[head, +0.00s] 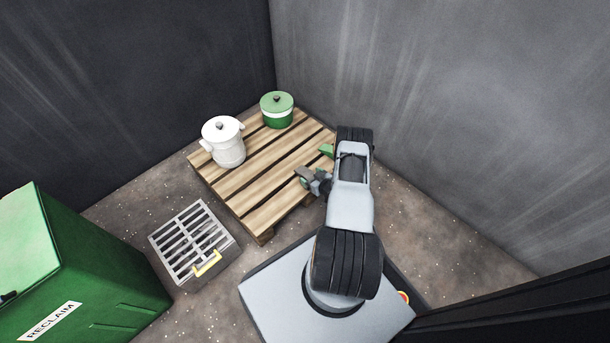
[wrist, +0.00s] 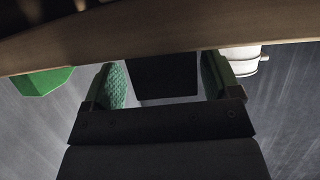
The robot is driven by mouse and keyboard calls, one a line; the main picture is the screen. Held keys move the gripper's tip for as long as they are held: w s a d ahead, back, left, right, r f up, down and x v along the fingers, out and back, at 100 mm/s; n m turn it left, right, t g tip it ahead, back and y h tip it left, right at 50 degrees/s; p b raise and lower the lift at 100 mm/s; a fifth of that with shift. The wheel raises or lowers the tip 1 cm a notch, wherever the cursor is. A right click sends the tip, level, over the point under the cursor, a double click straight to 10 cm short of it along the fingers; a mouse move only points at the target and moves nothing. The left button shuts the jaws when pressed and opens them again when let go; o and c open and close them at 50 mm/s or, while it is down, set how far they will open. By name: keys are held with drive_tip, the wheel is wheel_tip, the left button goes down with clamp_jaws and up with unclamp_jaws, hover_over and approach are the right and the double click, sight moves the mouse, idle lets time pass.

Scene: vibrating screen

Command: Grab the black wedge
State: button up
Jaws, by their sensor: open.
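My gripper (head: 314,166) is open at the right side of the wooden pallet (head: 262,187) in the head view. In the wrist view my gripper (wrist: 165,80) shows its two green-padded fingers, one left and one right. A black block-shaped thing (wrist: 163,78), which looks like the black wedge, shows between them, with light gaps on both sides. Its upper part meets the wooden plank (wrist: 165,38) in that upside-down picture. I cannot tell how far it is from the fingertips. In the head view I cannot make out the wedge; my arm and gripper cover that part of the pallet.
A white lidded pot (head: 226,146) and a green lidded pot (head: 277,111) stand on the pallet's far side. A barred grate box with a yellow handle (head: 207,264) sits on the floor by a green RECLAIM bin (head: 110,265). Walls (head: 470,110) rise behind and right.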

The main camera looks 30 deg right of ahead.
drive_tip(key=shift+w+a, duration=0.1)
drive_tip(key=shift+a, duration=0.2)
drive_tip(key=shift+c, duration=1.3)
drive_tip(key=c, duration=0.8)
drive_tip(key=shift+o, duration=0.2)
